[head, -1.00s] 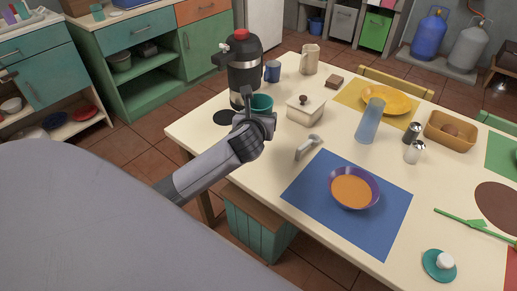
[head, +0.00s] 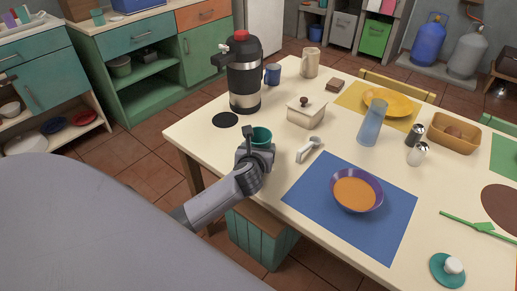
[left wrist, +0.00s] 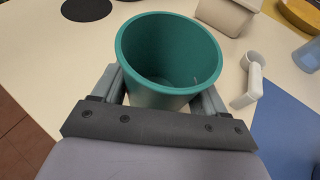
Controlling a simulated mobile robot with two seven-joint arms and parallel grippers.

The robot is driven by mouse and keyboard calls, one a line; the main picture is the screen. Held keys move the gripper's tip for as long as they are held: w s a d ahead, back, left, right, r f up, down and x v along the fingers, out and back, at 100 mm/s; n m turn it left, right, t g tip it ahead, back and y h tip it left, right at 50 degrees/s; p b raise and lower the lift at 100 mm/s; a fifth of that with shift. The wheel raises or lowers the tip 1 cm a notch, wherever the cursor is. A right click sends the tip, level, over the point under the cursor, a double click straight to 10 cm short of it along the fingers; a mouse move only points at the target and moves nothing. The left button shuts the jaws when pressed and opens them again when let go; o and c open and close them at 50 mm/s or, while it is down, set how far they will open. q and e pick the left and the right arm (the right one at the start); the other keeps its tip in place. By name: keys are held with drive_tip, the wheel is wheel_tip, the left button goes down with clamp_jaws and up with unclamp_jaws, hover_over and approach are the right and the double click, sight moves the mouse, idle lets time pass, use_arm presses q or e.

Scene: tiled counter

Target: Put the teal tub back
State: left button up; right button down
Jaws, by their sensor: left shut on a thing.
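The teal tub (head: 261,137) is upright in my left gripper (head: 257,150), near the left edge of the cream table. In the left wrist view the tub (left wrist: 160,95) sits between the two fingers of my left gripper (left wrist: 163,88), which is shut on it. Its open top faces up, and it looks empty inside. I cannot tell whether its base touches the table. A flat black disc (head: 225,119) lies on the table, behind and left of the tub. It also shows in the left wrist view (left wrist: 86,9). My right gripper is not in view.
A black dispenser (head: 244,80) stands behind the disc. A lidded cream box (head: 306,116) and a white-handled utensil (head: 309,150) are right of the tub. A purple bowl (head: 356,190) sits on a blue mat (head: 320,220). Bare table lies between disc and tub.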

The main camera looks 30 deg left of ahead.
use_arm(q)
drive_tip(key=shift+f, duration=0.15)
drive_tip(key=o, duration=1.4)
drive_tip(key=shift+c, duration=0.2)
